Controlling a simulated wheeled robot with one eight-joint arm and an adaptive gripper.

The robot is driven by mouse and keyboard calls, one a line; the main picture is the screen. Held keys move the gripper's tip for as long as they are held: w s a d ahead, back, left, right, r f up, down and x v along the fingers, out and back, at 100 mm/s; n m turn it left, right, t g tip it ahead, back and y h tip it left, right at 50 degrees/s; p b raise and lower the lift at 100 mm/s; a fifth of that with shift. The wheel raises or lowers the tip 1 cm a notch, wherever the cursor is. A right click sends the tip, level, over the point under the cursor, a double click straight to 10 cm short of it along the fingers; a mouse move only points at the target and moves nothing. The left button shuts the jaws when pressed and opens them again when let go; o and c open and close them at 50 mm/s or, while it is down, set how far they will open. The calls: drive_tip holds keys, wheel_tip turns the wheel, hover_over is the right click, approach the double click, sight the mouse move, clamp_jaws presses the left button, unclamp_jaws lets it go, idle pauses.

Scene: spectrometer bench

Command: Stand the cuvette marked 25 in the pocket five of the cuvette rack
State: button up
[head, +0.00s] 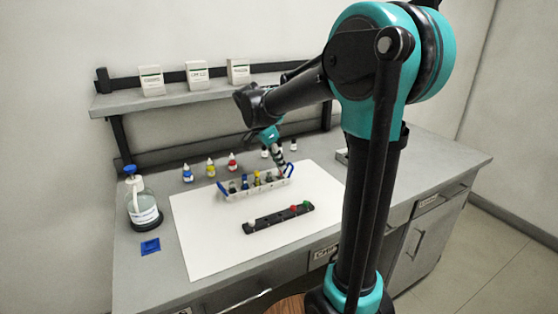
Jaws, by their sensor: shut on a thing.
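My gripper (280,161) points down at the right end of a white carrier (237,197) with blue end handles. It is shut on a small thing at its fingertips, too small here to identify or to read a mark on. Several small capped vessels stand in the carrier, one with a yellow top (257,178). A long black rack (270,222) with a row of pockets lies in front of the carrier on the white mat. A white-topped piece sits at its left end, and red and green tops at its right end. No number is readable.
A wash bottle (142,202) stands at left, near a blue square (151,247). A shelf (180,98) with white boxes overhangs the back. The white mat (205,250) is clear in front.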

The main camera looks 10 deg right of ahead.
drive_tip(key=shift+f, duration=0.6)
drive_tip(key=shift+f, duration=0.35)
drive_tip(key=shift+f, duration=0.3)
idle(0.4)
drive_tip(key=o, duration=0.8)
drive_tip(key=shift+o, duration=0.2)
drive_tip(key=v, duration=1.2)
